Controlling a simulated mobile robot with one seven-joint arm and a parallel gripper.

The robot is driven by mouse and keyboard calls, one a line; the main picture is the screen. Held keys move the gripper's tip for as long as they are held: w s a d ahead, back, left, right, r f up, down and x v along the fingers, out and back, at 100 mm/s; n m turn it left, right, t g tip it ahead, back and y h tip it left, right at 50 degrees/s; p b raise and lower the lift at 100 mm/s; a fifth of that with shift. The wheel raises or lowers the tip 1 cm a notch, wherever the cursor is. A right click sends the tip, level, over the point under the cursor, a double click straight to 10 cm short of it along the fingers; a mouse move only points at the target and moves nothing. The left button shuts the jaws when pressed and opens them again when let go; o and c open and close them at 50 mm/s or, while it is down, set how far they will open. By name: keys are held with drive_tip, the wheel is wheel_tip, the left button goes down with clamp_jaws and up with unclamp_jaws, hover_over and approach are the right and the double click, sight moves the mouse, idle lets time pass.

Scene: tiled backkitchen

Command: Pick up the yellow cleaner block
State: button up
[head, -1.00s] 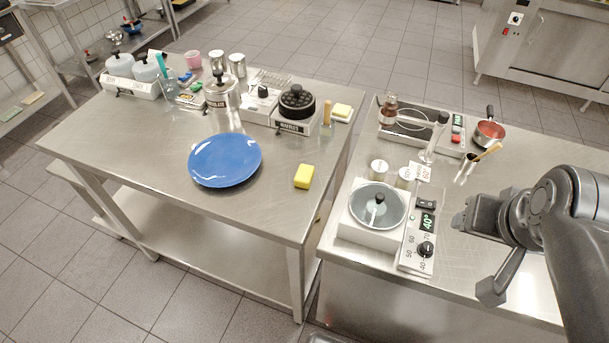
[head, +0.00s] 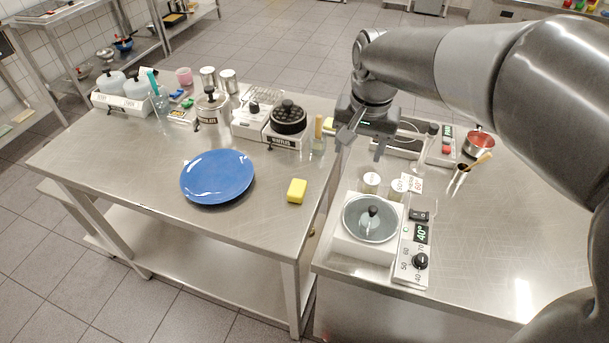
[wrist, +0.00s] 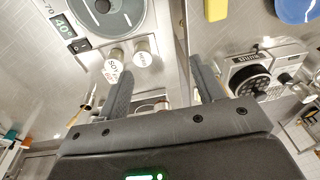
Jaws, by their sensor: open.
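The yellow cleaner block (head: 297,190) lies on the left steel table (head: 120,181), near its right edge and right of the blue plate (head: 217,177). My gripper (head: 362,150) is open and empty. It hangs above the gap between the two tables, behind and to the right of the block. In the wrist view the block (wrist: 216,10) shows at the top edge, partly cut off, beyond and apart from the fingers (wrist: 157,85).
A waffle maker (head: 288,118), a steel pot (head: 211,108) and a glass with a wooden-handled tool (head: 318,135) stand behind the block. A heated pot unit (head: 371,219) stands on the right table. The tabletop around the block is clear.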

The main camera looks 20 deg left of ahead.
drive_tip(key=w+a+f+g, duration=0.1)
drive_tip(key=a+f, duration=0.2)
drive_tip(key=a, duration=0.4)
drive_tip(key=a+f, duration=0.4)
drive_tip(key=a, duration=0.2)
hover_over(297, 187)
drive_tip(key=w, duration=0.1)
drive_tip(key=shift+h, duration=0.4)
wheel_tip(297, 187, down, 4)
drive_tip(key=shift+w+f, duration=0.1)
drive_tip(key=shift+f, duration=0.05)
drive_tip(key=shift+s+f, duration=0.2)
drive_tip(key=shift+f, duration=0.8)
drive_tip(key=shift+s+f, duration=0.15)
drive_tip(key=shift+f, duration=0.85)
drive_tip(key=shift+s+f, duration=0.2)
drive_tip(key=shift+f, duration=0.8)
drive_tip(key=shift+c, duration=0.2)
drive_tip(key=c, duration=1.1)
